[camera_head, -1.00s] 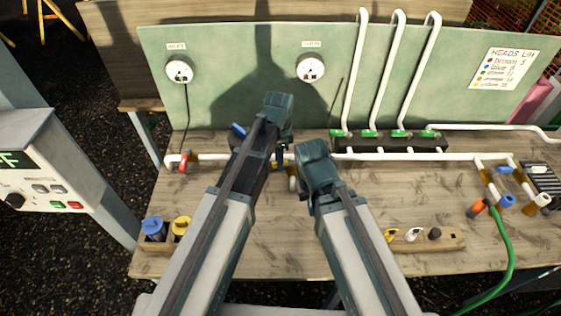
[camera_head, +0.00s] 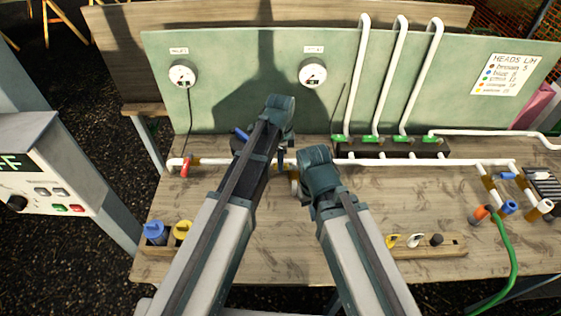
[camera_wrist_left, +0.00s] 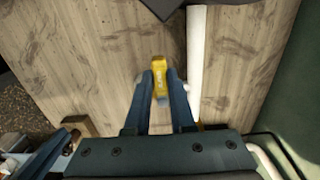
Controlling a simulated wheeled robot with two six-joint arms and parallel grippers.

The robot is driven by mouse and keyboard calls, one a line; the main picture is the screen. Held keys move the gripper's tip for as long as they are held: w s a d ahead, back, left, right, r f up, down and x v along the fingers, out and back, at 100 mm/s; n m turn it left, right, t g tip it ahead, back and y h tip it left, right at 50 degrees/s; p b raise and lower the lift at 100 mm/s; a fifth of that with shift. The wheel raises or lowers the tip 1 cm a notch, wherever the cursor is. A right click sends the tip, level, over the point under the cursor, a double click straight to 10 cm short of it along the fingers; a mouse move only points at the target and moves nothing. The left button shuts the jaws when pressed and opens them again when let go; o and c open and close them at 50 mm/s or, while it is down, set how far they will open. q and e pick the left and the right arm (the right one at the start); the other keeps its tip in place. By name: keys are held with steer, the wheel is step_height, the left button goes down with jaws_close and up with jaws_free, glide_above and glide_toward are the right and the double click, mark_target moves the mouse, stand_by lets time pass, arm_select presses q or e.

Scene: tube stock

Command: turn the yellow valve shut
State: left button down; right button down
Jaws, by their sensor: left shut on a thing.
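The yellow valve's handle (camera_wrist_left: 160,76) shows in the left wrist view, between the two dark blue fingers of my left gripper (camera_wrist_left: 160,88). The fingers are shut on it, beside a white pipe (camera_wrist_left: 197,60). In the head view my left gripper (camera_head: 280,159) is low over the bench's pipe line, and my own arm mostly hides the yellow valve there. My right arm's wrist (camera_head: 321,172) is just to the right, close to the left one. The right gripper's fingers are hidden behind it, so their opening does not show.
A red valve (camera_head: 185,167) is on the pipe at left. Two gauges (camera_head: 183,74) (camera_head: 312,73) hang on the green panel. Several green valves (camera_head: 372,138) stand behind the pipe. A small wooden rack (camera_head: 428,247) sits at front right. A green hose (camera_head: 510,255) hangs right.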

arm_select(q)
steer(key=c, duration=0.8)
jaws_free()
steer(key=shift+o, duration=0.2)
steer(key=shift+r, duration=0.1)
step_height(320, 180, up, 14)
steer(key=p, duration=1.4)
steer(key=shift+f, duration=0.25)
steer(key=s+f+n+b, duration=0.6)
steer(key=s, duration=0.3)
steer(key=s+a+f+n+y+b, duration=0.1)
steer(key=s+f+n+b, duration=0.4)
steer(key=s, duration=0.4)
steer(key=n+b, duration=0.1)
steer(key=n, duration=0.1)
steer(key=shift+s+f+n, duration=0.15)
steer(key=shift+f+n, duration=0.15)
steer(key=shift+f, duration=0.1)
